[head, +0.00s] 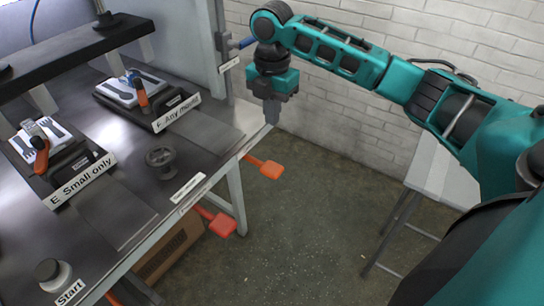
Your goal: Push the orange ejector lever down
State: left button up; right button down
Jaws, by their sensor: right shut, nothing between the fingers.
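Two orange paddle-ended levers stick out past the front edge of the press table. One orange lever (265,167) is near the table's far right corner, and a redder orange lever (222,224) sits lower and closer. I cannot tell from the picture which one is the ejector lever. My right gripper (271,115) points down, shut and empty, by the table's right corner. In the picture it is above the farther lever and apart from it. My left gripper is not in view.
The table (150,215) holds two stations labelled "E. Small only" (83,178) and "E. Any menu" (176,113), with orange handles. A dark knob (160,159) and a Start button (52,272) stand on it. A grey side table (440,175) is right. Floor between is clear.

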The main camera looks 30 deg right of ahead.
aim_at(272, 166)
notch_tip(272, 166, down, 14)
jog(key=shift+b, duration=0.8)
jog(key=shift+f, duration=0.15)
